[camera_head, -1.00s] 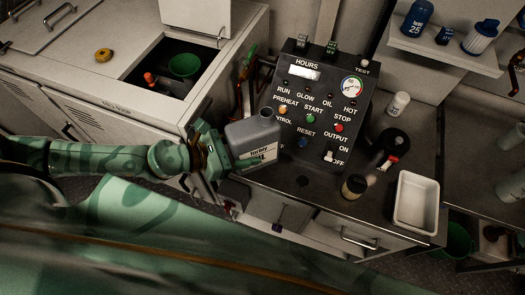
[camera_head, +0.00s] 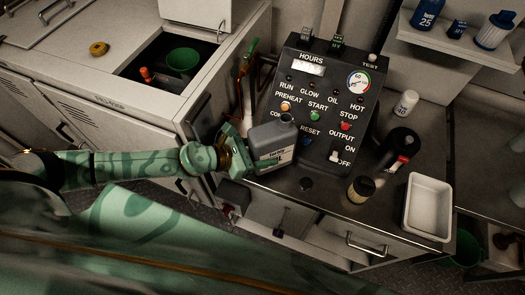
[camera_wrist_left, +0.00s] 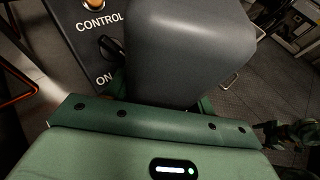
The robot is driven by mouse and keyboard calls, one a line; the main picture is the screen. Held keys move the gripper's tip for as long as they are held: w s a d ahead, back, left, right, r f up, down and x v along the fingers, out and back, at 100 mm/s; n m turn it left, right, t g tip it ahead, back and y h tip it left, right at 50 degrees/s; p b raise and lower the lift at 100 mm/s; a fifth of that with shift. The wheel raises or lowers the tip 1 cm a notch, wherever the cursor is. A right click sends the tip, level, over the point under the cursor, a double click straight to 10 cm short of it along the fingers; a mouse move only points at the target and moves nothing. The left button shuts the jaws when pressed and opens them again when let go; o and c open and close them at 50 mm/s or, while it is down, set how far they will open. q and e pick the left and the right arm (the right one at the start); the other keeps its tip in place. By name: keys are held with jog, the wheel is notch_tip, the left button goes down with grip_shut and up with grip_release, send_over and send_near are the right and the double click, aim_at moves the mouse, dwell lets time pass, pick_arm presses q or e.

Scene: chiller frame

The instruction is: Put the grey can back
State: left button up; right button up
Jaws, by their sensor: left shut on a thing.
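The grey can (camera_head: 274,136), a boxy container with a dark neck on top and a printed label, is held by my left gripper (camera_head: 262,160). The gripper is shut on it and comes at it from the left. The can is roughly upright in front of the lower left corner of the black control panel (camera_head: 322,95) and hides part of its lettering. I cannot tell whether its base touches the bench (camera_head: 300,185). In the left wrist view the can (camera_wrist_left: 190,50) fills the upper middle, with the panel at its left.
A green funnel (camera_head: 184,62) sits in the cabinet opening at the upper left.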

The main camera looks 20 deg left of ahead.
pick_arm(q)
jog(key=o, duration=1.5)
jog(key=shift+f, duration=0.1)
jog(key=shift+r, duration=0.25)
jog(key=b+v, duration=0.5)
jog(key=v, duration=0.7)
